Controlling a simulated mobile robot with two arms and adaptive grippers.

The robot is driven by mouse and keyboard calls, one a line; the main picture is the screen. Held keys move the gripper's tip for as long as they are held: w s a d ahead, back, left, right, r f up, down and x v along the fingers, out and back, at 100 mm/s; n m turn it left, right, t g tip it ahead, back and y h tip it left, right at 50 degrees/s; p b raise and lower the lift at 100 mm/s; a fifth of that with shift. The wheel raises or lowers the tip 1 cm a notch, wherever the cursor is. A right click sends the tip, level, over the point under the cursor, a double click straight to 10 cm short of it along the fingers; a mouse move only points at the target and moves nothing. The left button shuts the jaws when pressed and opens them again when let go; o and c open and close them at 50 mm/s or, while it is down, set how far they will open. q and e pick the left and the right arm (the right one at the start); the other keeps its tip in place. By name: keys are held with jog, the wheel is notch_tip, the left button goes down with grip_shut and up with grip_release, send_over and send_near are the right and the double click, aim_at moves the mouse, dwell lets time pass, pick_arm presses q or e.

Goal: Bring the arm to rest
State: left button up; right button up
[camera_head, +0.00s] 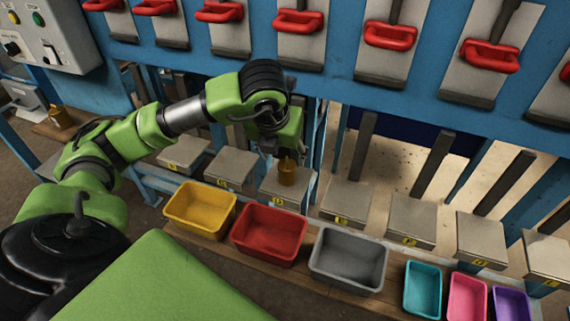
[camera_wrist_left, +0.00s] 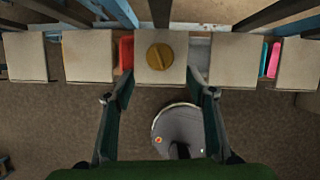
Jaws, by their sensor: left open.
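My left gripper (camera_head: 272,150) hangs from the green left arm, above the row of grey pads. In the left wrist view its two fingers (camera_wrist_left: 159,92) are spread wide with nothing between them. A brass-coloured weight-like piece (camera_head: 287,174) stands on a grey pad (camera_head: 272,190) close by the gripper. In the left wrist view the piece (camera_wrist_left: 160,56) sits on its pad beyond the fingertips, apart from them. My right gripper is not in view.
Yellow (camera_head: 200,235), red (camera_head: 268,258), grey (camera_head: 320,272), teal (camera_head: 423,314), pink (camera_head: 467,300) and purple (camera_head: 511,306) bins stand on a wooden bench. Red handles (camera_head: 298,21) line the blue frame (camera_head: 335,92). Another brass piece (camera_head: 60,117) stands at far left, near a control box (camera_head: 60,40).

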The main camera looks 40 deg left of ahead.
pick_arm(q)
jog(key=shift+v, duration=0.8)
